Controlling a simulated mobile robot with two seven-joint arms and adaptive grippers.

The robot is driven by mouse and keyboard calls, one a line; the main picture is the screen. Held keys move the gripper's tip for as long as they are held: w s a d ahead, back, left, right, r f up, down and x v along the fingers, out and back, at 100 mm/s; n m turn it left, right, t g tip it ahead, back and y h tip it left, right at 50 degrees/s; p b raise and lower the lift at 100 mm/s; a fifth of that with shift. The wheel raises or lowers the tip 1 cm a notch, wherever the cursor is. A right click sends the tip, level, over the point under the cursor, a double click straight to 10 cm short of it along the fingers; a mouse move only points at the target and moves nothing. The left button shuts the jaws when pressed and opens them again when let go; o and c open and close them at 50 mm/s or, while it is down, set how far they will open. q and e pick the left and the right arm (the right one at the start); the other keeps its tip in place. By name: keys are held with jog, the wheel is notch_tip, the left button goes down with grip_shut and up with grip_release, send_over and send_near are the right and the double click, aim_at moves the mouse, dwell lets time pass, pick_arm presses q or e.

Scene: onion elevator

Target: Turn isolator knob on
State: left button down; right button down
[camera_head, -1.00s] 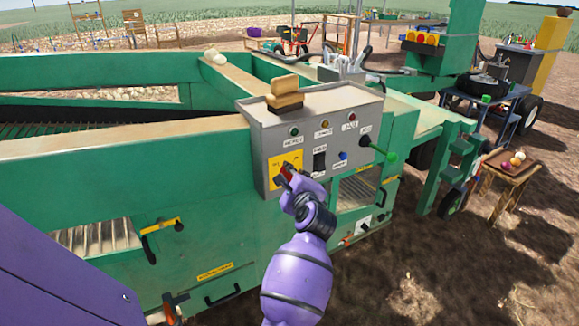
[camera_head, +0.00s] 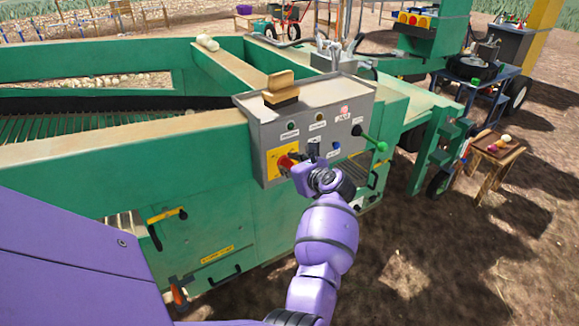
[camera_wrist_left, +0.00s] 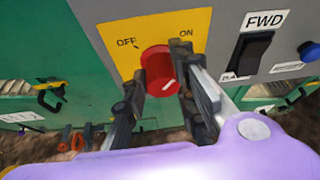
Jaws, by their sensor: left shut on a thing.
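The red isolator knob (camera_wrist_left: 157,68) sits on a yellow plate (camera_wrist_left: 118,35) marked OFF at left and ON at right. A white mark shows on the knob's lower right face. In the head view the knob (camera_head: 287,161) is at the lower left of the grey control panel (camera_head: 262,142). My left gripper (camera_wrist_left: 163,98) is shut on the knob, with one dark finger on each side of it. In the head view the left gripper (camera_head: 303,168) is at the panel's front, and its fingers partly hide the plate. My right gripper is not in view.
A black switch under an FWD label (camera_wrist_left: 246,52) and a blue button (camera_wrist_left: 310,52) are right of the knob. A green-knobbed lever (camera_head: 380,145) sticks out at the panel's right. The green machine body (camera_head: 205,170) lies left and below.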

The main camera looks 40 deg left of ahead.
pick_arm(q)
jog(key=shift+s+a+f+m+g, duration=0.1)
jog(key=shift+s+f+m+g, duration=0.2)
jog(key=shift+f+m+g, duration=0.15)
jog(key=c, duration=1.6)
grip_release()
jog(key=shift+s, duration=0.1)
jog(key=shift+o, duration=0.2)
jog(key=shift+r, duration=0.15)
jog(key=shift+w+r, duration=0.2)
jog(key=v, duration=1.2)
jog(key=shift+f, duration=0.15)
